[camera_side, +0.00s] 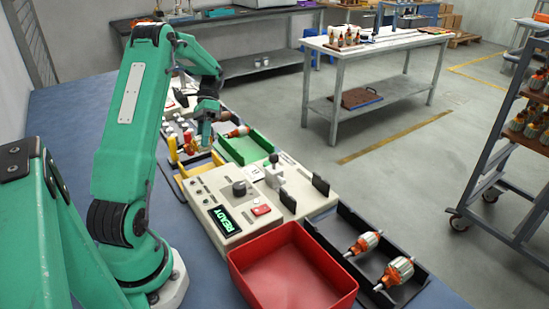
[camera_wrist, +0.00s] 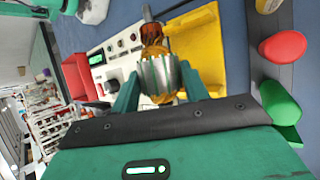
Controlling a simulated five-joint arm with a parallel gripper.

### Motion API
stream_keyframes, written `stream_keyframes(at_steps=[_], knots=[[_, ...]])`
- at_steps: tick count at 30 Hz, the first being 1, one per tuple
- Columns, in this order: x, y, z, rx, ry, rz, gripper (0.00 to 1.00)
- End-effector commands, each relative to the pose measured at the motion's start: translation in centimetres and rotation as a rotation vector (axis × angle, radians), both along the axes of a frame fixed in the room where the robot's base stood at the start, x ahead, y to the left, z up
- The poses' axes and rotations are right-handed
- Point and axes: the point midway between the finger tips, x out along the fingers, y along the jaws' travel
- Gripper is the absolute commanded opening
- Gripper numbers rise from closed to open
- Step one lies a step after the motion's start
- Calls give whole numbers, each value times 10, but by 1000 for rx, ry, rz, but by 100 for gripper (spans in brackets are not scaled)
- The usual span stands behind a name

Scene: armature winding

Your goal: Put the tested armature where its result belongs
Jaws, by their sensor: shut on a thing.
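My gripper (camera_wrist: 158,85) is shut on an armature (camera_wrist: 158,72), with its silver ribbed core between the two teal fingers and orange windings at both ends. In the side view my gripper (camera_side: 207,122) is at the far end of the bench, above or near the yellow tray (camera_side: 183,178); the held armature is hard to make out there. The yellow tray also shows beside the armature in the wrist view (camera_wrist: 205,50). The red bin (camera_side: 290,268) looks empty. The tester (camera_side: 205,190) display reads READY.
A black tray (camera_side: 335,258) with two armatures (camera_side: 364,243) stands right of the red bin. Red (camera_wrist: 283,47) and green (camera_wrist: 280,102) rounded objects are at the right in the wrist view. A white table (camera_side: 375,42) and a rack (camera_side: 515,130) stand beyond the bench.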

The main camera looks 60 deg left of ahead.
Motion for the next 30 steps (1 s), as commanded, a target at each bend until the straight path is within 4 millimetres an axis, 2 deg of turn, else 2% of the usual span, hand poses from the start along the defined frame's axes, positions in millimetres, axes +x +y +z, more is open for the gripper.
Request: stream_keyframes(at_steps=[18,30], knots=[[0,0,-49,-1,0,0,6],[0,0,-57,0,0,0,6]])
